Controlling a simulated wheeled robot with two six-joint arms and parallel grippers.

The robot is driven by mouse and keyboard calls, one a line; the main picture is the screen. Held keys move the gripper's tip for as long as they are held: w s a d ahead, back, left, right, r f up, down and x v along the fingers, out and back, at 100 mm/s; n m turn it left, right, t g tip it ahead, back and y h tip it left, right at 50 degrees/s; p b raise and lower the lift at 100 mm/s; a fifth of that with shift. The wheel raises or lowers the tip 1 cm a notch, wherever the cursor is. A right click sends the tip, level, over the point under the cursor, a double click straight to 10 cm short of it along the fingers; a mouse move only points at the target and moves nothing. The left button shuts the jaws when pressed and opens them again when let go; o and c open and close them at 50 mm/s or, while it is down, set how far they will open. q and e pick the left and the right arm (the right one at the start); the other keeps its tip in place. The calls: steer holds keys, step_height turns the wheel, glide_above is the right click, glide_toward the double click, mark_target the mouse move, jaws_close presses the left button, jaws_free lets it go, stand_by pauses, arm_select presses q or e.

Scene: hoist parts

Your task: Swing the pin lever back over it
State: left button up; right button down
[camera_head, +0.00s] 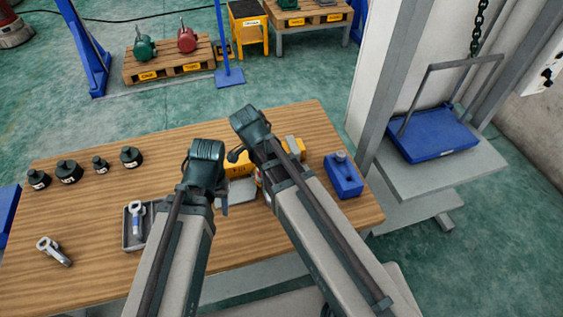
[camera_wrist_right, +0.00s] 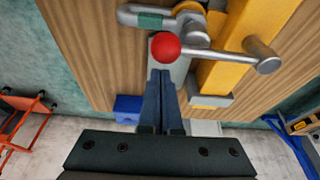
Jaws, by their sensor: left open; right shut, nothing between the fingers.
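The pin lever (camera_wrist_right: 215,52) is a silver bar with a red ball knob (camera_wrist_right: 166,46) at its left end and a thick metal cylinder at its right end, in the right wrist view. It crosses a yellow fixture (camera_wrist_right: 232,60). A silver curved piece with a green band (camera_wrist_right: 150,20) lies just beyond the knob. My right gripper (camera_wrist_right: 160,76) is shut and empty, its tips just below the knob; contact is unclear. In the head view my left gripper (camera_head: 222,198) is open beside the yellow fixture (camera_head: 238,165), which my arms partly hide.
On the wooden table (camera_head: 150,165), several black weights (camera_head: 68,172) stand at the left. A grey tray (camera_head: 131,240) holds a metal fitting, and another fitting (camera_head: 54,251) lies loose. A blue container (camera_head: 343,176) stands right of my right arm.

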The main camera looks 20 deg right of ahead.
steer(key=shift+s+a, duration=0.25)
steer(key=shift+a, duration=0.65)
steer(key=shift+a, duration=0.15)
steer(key=shift+f, duration=0.1)
steer(key=d, duration=0.4)
steer(key=p+v, duration=0.8)
steer(key=v, duration=0.1)
steer(key=shift+r+p, duration=0.2)
steer(key=shift+p, duration=0.2)
steer(key=shift+d, duration=0.1)
